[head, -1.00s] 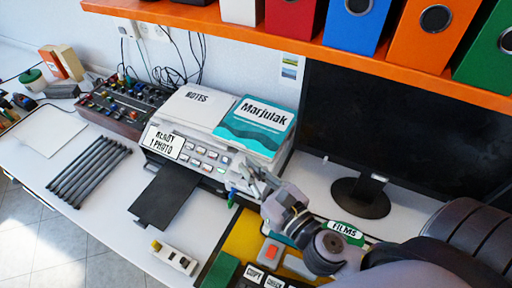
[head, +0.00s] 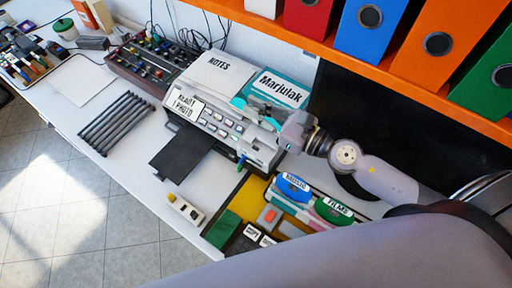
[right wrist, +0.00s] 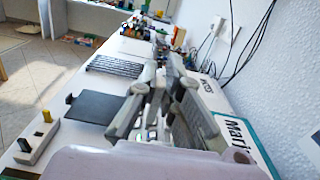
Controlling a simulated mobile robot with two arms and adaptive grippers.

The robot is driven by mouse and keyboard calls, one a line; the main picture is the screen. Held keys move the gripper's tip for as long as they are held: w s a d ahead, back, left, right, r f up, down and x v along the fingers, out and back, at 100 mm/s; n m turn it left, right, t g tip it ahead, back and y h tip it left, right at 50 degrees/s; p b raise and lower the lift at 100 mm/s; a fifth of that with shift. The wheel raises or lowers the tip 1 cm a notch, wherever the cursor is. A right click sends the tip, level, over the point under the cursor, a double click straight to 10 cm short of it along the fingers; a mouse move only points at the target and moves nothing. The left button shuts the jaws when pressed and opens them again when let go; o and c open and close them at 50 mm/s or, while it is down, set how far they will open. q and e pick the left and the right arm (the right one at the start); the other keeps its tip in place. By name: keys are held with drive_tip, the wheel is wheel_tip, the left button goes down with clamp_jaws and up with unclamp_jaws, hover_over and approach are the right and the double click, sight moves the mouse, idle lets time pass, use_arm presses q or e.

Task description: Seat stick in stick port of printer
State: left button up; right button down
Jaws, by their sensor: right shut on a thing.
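The printer (head: 222,128) stands on the desk with a "READY 1 PHOTO" screen and a button panel. A small blue-green piece (head: 241,161), perhaps the stick, shows upright at its front right corner; I cannot tell how deep it sits in a port. My right gripper (head: 258,106) is above the printer's right part, in front of the Marjulak book (head: 283,88), and apart from the blue-green piece. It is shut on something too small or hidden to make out. Its fingers fill the middle of the right wrist view (right wrist: 158,75). My left gripper is not in view.
A white strip with a yellow piece (head: 186,209) lies on the desk. Labelled holders (head: 293,186) stand right of the printer; a monitor (head: 345,105) and an orange shelf (head: 390,83) are behind.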

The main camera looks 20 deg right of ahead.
wheel_tip(320, 180, down, 10)
drive_tip(key=b, duration=0.6)
drive_tip(key=shift+f, duration=0.25)
drive_tip(key=shift+f+b, duration=0.6)
drive_tip(key=shift+f, duration=0.85)
drive_tip(key=shift+f, duration=0.1)
drive_tip(key=shift+f+b, duration=0.2)
drive_tip(key=shift+b, duration=0.1)
drive_tip(key=c, duration=1.8)
unclamp_jaws()
drive_tip(key=shift+r, duration=0.1)
drive_tip(key=shift+o, duration=0.2)
